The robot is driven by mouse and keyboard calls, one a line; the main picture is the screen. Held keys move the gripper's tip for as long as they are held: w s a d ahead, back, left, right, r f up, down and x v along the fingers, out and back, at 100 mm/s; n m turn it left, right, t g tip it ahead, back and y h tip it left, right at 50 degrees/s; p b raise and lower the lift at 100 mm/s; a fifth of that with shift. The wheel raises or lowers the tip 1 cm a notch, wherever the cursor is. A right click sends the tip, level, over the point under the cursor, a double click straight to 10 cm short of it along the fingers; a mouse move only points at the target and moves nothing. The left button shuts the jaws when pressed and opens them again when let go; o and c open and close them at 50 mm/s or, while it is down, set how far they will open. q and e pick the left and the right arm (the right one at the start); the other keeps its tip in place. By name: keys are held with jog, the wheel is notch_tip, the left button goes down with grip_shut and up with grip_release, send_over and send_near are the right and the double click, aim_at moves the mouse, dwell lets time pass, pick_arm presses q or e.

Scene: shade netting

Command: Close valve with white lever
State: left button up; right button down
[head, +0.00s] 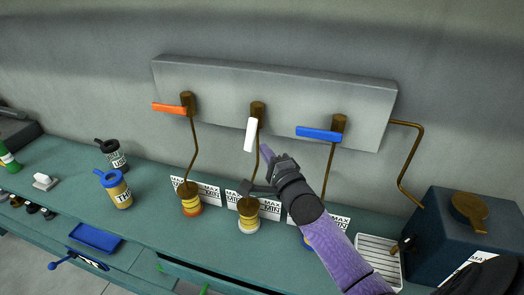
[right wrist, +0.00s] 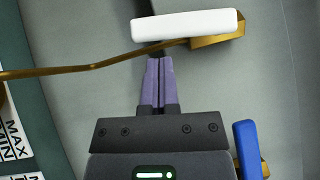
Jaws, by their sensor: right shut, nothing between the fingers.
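The white lever (head: 250,134) is on the middle brass valve (head: 257,109) of the grey wall panel. It hangs down, tilted slightly left, in the head view. My right gripper (head: 265,154) is just below and right of the lever. In the right wrist view the white lever (right wrist: 187,24) lies just beyond the shut fingertips (right wrist: 157,60), above the brass pipe. The fingers are together with nothing between them. I cannot tell whether they touch the lever or pipe. My left gripper is not in view.
An orange lever (head: 170,109) and a blue lever (head: 319,133), both level, flank the white one. A dark blue box (head: 440,237) stands at right. A cup with a blue lid (head: 114,189) stands on the left bench.

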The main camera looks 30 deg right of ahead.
jog(key=shift+w+a+r, duration=0.1)
jog(key=shift+w+a, duration=0.25)
jog(key=shift+w, duration=0.05)
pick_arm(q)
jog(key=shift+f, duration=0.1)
